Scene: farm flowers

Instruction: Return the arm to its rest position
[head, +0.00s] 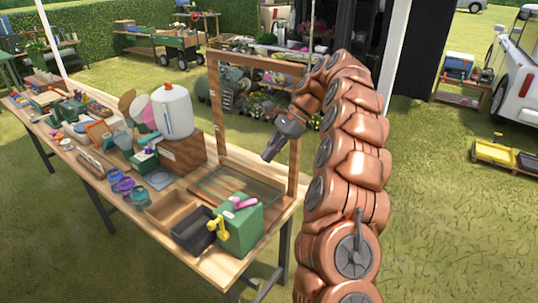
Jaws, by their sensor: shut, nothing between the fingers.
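My gripper (270,149) is at the end of my copper-coloured arm, which rises at the right and bends over to the left. The gripper is shut and empty. It points down and left, in the air in front of the wooden frame (213,95) at the right end of the long table (217,267). Below it on the table is a shallow tray (272,200) with a dark greenish base. I cannot tell how far the gripper is from the frame.
A green box (240,225) with pink and yellow items, a black bin (192,232) and a wooden tray (165,214) stand near the table's front corner. A white container (173,110) stands on a wooden block (183,154). Open grass lies right, with a vehicle (518,75).

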